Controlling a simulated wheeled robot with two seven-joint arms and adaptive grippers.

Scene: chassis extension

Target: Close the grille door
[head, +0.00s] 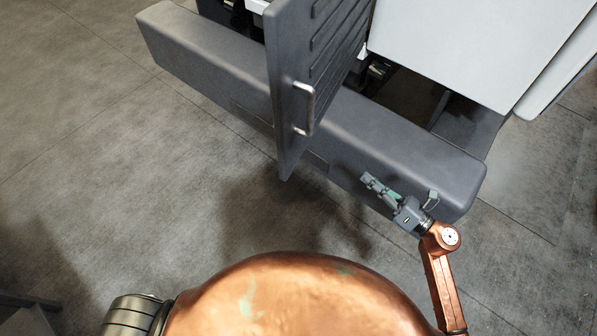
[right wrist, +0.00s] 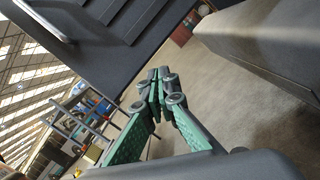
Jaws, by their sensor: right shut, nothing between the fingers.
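The grille door (head: 292,75) is a dark grey slatted panel that stands open, sticking out from the chassis over the bumper. A metal bar handle (head: 305,108) is on its face. In the right wrist view the door (right wrist: 115,35) fills the upper left, with part of the handle (right wrist: 42,18) at the top corner. My right gripper (head: 368,181) is to the right of the door and below the handle in the head view, in front of the bumper. Its green fingers (right wrist: 159,90) are shut with nothing between them, apart from the door. My left gripper is not in view.
A long dark grey bumper (head: 200,55) runs across the front of the chassis, close to my right gripper. A light panel (head: 460,40) is above the open bay at the upper right. The floor (head: 110,190) in front is clear. Shelving (right wrist: 80,125) stands far off.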

